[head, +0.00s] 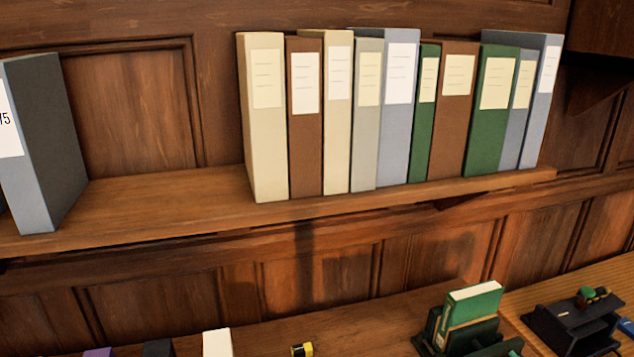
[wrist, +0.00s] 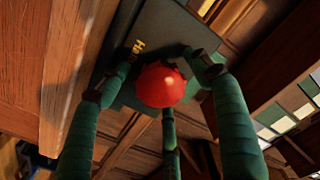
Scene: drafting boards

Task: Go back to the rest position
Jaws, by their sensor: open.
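My gripper (wrist: 166,78) shows only in the wrist view, with its green jointed fingers spread apart. A round red thing (wrist: 162,86) shows between the fingertips; I cannot tell whether any finger touches it. Behind it is a dark green book or binder (wrist: 170,30) with gold lettering, partly hidden by the fingers. I cannot tell the gap between the fingers and this cover. The head view shows no part of my arm or gripper.
A wooden shelf (head: 160,205) bears a row of several binders (head: 305,120) and a grey binder (head: 45,140) at left, with bare shelf between. Below, a desk holds a green book (head: 472,302) in a dark holder and a black device (head: 575,322).

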